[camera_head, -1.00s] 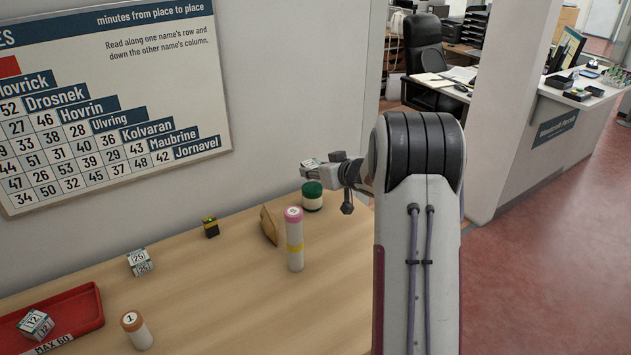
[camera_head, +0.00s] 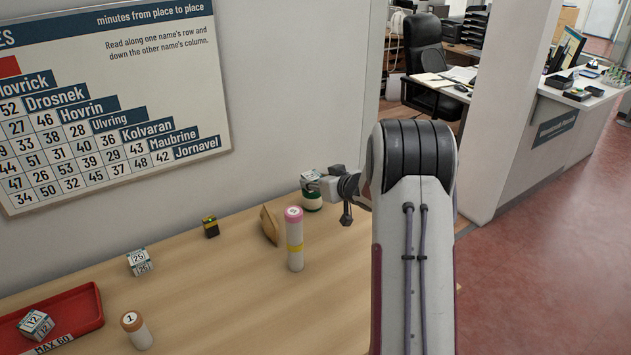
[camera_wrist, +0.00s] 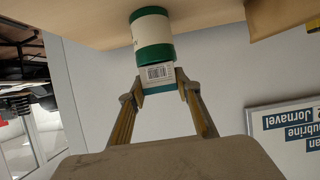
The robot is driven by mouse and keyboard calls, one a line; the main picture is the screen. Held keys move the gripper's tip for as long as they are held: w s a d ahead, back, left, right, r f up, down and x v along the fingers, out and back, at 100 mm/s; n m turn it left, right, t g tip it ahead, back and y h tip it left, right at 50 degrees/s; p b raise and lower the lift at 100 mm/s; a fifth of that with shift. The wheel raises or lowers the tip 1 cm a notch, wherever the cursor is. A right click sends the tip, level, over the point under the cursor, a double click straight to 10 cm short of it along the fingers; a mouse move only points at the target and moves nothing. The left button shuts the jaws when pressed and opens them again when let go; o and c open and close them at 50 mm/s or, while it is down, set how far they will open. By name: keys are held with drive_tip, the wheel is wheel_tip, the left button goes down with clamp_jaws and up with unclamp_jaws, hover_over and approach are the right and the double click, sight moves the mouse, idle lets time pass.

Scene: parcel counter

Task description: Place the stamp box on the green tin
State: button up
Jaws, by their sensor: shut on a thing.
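The green tin (camera_head: 312,204), white with green bands, stands upright near the back of the counter by the wall. In the wrist view the picture is turned over, and the tin (camera_wrist: 152,35) hangs from the counter at the top. My gripper (camera_wrist: 160,88) is shut on the stamp box (camera_wrist: 158,75), a small white and teal box with a barcode. The box is at the tin's green lid, level and roughly centred over it. I cannot tell whether they touch. In the head view my gripper (camera_head: 318,184) partly hides the box (camera_head: 309,176) and tin.
A white tube with a pink top (camera_head: 294,240) and a brown wedge (camera_head: 269,226) stand left of the tin. Farther left are a black and yellow block (camera_head: 211,227), a numbered box (camera_head: 140,262), an orange-topped cylinder (camera_head: 137,330) and a red tray (camera_head: 85,312).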

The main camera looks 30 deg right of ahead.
drive_tip(key=o, duration=1.1)
drive_tip(key=shift+f, duration=0.1)
drive_tip(key=shift+s+r, duration=0.1)
drive_tip(key=shift+r, duration=0.1)
drive_tip(key=v, duration=1.2)
drive_tip(key=shift+f, duration=0.1)
